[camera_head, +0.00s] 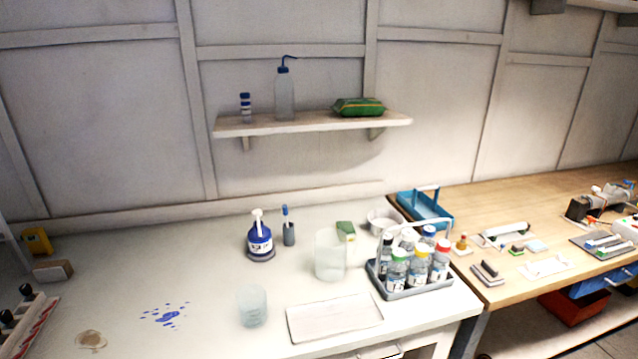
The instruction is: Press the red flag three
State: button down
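I cannot make out a red flag in the camera_head view. At the lower left edge, a pale rack (28,322) with a red stripe along its side carries black-topped items and is cut off by the frame. I cannot tell whether flags belong to it. A bottle with a red cap (441,260) stands in a grey carrier (412,289) on the white bench. My gripper is not in view.
The white bench (205,265) holds a blue pump bottle (260,239), a clear pitcher (329,262), a beaker (252,307), a flat white tray (334,318), blue spots and a brown stain. A wall shelf (300,125) hangs above. A cluttered wooden bench (500,205) stands right.

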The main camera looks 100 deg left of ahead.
aim_at(42, 320)
jog(key=u, duration=5.05)
